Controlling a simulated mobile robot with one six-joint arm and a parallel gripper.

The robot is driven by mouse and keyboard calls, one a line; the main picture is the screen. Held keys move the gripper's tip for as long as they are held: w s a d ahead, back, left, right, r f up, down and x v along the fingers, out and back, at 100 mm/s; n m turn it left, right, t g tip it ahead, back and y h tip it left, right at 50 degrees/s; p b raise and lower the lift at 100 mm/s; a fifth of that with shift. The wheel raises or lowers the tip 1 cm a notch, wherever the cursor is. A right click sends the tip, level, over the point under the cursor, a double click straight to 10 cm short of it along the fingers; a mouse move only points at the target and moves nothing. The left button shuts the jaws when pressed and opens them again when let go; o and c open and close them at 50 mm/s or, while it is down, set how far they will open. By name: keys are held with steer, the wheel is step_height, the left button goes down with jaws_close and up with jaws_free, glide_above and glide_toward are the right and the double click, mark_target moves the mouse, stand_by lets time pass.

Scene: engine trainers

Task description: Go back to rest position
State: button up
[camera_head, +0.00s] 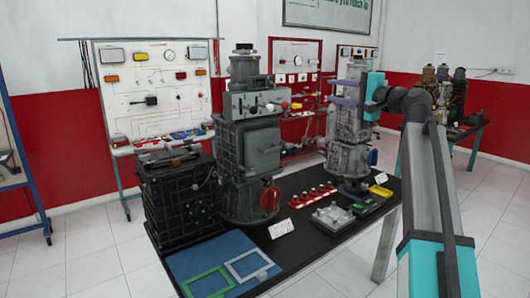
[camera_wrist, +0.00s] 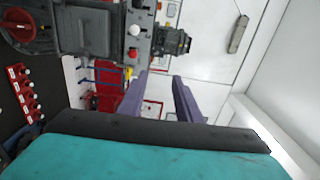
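My gripper (camera_head: 334,92) is raised above the far right part of the dark table (camera_head: 318,240), in front of a tall grey engine trainer (camera_head: 346,150) in the head view. Its two purple fingers point left. In the wrist view my gripper (camera_wrist: 160,77) shows both fingers apart, with nothing between them but the distant wall and a red-framed panel. My arm runs from the lower right up to the gripper.
Table items include a grey engine trainer (camera_head: 249,150), a black engine block (camera_head: 180,198), a blue mat (camera_head: 195,262) with green and white frames, and a red rack (camera_head: 312,195). Wall panels (camera_head: 155,85) stand behind. Open floor (camera_head: 490,215) lies at right.

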steer(key=a+f+n+g+h, duration=0.1)
steer(key=a+f+g+h, duration=0.1)
steer(key=f, duration=1.3)
steer(key=a+f+n+g+h, duration=0.1)
steer(key=a+f+g, duration=0.1)
steer(key=f, duration=1.2)
steer(key=s+a+f+n+g+h, duration=0.15)
steer(key=s+f, duration=0.25)
steer(key=f, duration=0.9)
steer(key=s+a+f+n+g+h, duration=0.1)
steer(key=s+f+n+g, duration=0.15)
steer(key=f, duration=1.05)
steer(key=s+f+n+g+h+b, duration=0.2)
steer(key=s+f+g, duration=0.4)
steer(key=s+f, duration=1.8)
steer(key=s+d+f+n+g+h+b, duration=0.1)
steer(key=s+f+g, duration=0.5)
steer(key=s+f, duration=1.9)
steer(key=n+h+b, duration=0.1)
steer(key=h+b, duration=0.1)
steer(key=shift+d+f+n+b, duration=0.2)
steer(key=shift+n+b, duration=0.1)
steer(key=shift+b, duration=0.1)
